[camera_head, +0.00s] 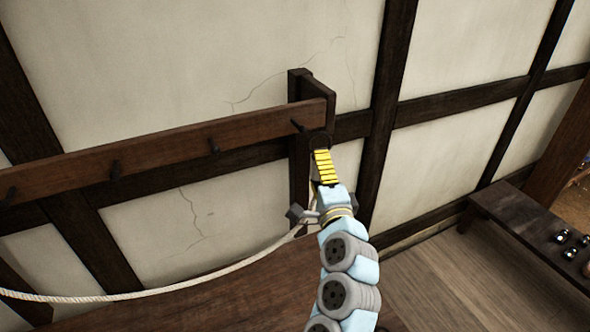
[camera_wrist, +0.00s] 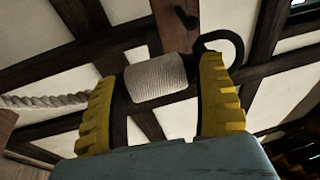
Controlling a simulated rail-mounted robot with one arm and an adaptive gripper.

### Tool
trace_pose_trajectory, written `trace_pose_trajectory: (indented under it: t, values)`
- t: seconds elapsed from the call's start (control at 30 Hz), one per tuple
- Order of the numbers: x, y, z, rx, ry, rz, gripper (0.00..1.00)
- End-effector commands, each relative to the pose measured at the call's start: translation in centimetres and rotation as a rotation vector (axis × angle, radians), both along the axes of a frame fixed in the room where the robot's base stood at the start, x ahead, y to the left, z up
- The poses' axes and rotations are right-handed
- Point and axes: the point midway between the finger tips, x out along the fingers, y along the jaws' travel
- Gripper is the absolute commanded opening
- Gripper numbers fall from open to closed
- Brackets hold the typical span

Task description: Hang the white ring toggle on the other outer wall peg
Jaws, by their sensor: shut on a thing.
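The white ring toggle (camera_wrist: 155,78) is a cord-wrapped cylinder with a dark open ring (camera_wrist: 222,42) at its right end in the wrist view. My gripper (camera_wrist: 165,100) is shut on the cylinder, with a yellow finger on either side. In the head view my gripper (camera_head: 323,163) is just below the right end of the peg rail (camera_head: 165,148). The right outer peg (camera_head: 297,125) is close to it; its end (camera_wrist: 187,20) shows left of the ring in the wrist view. I cannot tell whether the ring touches the peg. The cylinder is mostly hidden in the head view.
A white rope (camera_head: 130,296) sags leftward from beside my gripper. The other pegs, including the left outer one (camera_head: 10,196), look bare. A dark post (camera_head: 300,90) stands at the rail's right end. A low bench (camera_head: 510,215) stands at the right.

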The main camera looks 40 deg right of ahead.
Motion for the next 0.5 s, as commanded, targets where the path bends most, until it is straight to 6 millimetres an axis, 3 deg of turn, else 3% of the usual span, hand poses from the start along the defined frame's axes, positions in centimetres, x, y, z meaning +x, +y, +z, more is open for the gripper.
trace_pose_trajectory:
  t: [0.17, 0.5]
  values:
    - [-0.2, -0.1, 0.0, -0.005, -0.009, -0.009, 0.38]
    - [1.4, -0.4, -0.3, -0.002, -0.005, -0.004, 0.38]
